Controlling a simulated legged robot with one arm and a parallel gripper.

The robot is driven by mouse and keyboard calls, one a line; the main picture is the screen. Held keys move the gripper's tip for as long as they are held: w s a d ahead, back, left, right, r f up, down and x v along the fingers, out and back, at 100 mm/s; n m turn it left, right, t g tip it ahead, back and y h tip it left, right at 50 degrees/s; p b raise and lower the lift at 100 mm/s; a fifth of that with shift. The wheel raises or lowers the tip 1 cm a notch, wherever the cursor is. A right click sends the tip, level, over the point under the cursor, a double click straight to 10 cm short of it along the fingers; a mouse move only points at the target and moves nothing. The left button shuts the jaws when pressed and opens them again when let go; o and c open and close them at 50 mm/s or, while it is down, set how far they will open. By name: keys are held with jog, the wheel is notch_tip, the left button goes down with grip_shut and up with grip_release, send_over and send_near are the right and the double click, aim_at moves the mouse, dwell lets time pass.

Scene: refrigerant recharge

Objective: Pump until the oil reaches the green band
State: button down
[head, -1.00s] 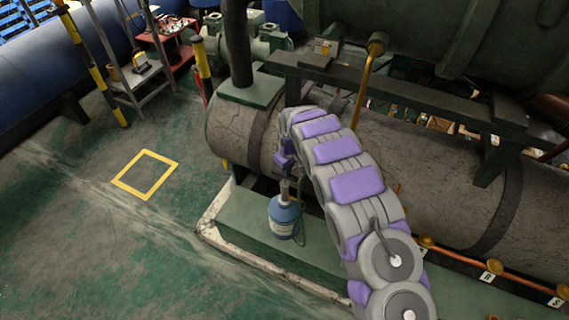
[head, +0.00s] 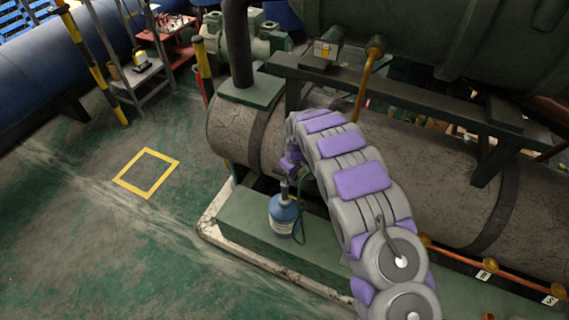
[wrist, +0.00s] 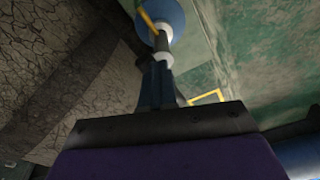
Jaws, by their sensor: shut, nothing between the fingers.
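The blue pump bottle (head: 284,216) with a pale label stands upright on the green plinth (head: 252,222), beside the big grey cylinder. A short grey pump neck (head: 284,190) rises from its top, and a thin green hose hangs at its right side. My gripper (head: 288,176) is directly above the neck, pointing down. In the wrist view, my gripper (wrist: 155,68) is shut and empty, its fingertips at or just over the light pump top (wrist: 163,58). I cannot tell whether they touch. The blue bottle (wrist: 162,16) shows beyond. I cannot make out an oil level or green band.
The large grey cylinder (head: 400,170) lies behind the bottle, with a dark frame (head: 400,92) above it. A copper pipe with tagged valves (head: 490,266) runs at lower right. Open floor with a yellow square (head: 147,174) lies to the left.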

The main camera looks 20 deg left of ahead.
notch_tip(320, 180, up, 17)
jog(key=d+p, duration=0.1)
jog(key=p, duration=0.1)
jog(key=shift+s+d, duration=0.2)
jog(key=shift+s, duration=0.1)
dwell(1.3)
jog(key=s+d+r+m, duration=0.2)
jog(key=s+d+r, duration=0.25)
jog(key=d, duration=0.25)
jog(key=s+d+r+m+h, duration=0.1)
jog(key=s+d+r+m, duration=0.15)
jog(key=d+r, duration=0.4)
jog(key=s+d+r+m, duration=0.25)
jog(key=s+d, duration=0.25)
jog(key=d, duration=0.4)
jog(key=s+d+r+m+g, duration=0.1)
jog(key=s+d, duration=0.4)
jog(key=s, duration=0.9)
jog(key=s+d+r+m+g, duration=0.1)
jog(key=s+d+m, duration=0.3)
jog(key=s, duration=1)
jog(key=shift+s+d+m, duration=0.3)
jog(key=shift+s+d, duration=0.1)
jog(key=shift+d, duration=0.35)
